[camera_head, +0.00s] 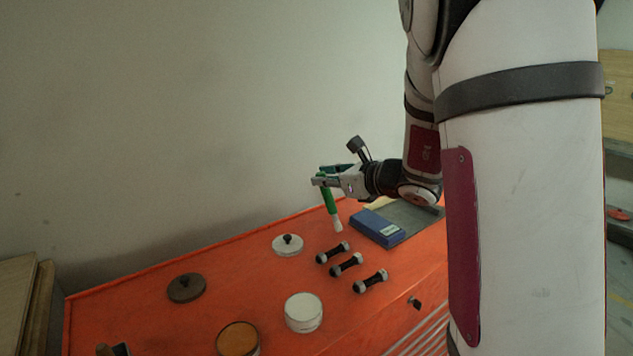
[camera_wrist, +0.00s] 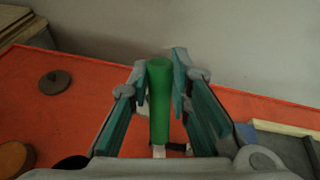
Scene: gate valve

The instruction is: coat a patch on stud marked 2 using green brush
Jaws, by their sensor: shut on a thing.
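My gripper (camera_head: 326,181) is shut on the green brush (camera_head: 330,200), holding it nearly upright with its pale bristle end down, above the orange table. The brush's green handle (camera_wrist: 159,105) also stands between the fingers in the wrist view. Three dark studs with light ends lie in a row below and to the right of the brush: a far stud (camera_head: 332,252), a middle stud (camera_head: 346,264) and a near stud (camera_head: 370,281). I cannot read any number on them. In the wrist view they are mostly hidden by the gripper.
A white open tin (camera_head: 304,312) and a tin with brown contents (camera_head: 238,339) stand at the front. A white lid (camera_head: 288,244) and a brown lid (camera_head: 187,287) lie behind them. The orange table (camera_head: 150,320) has free room between the lids.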

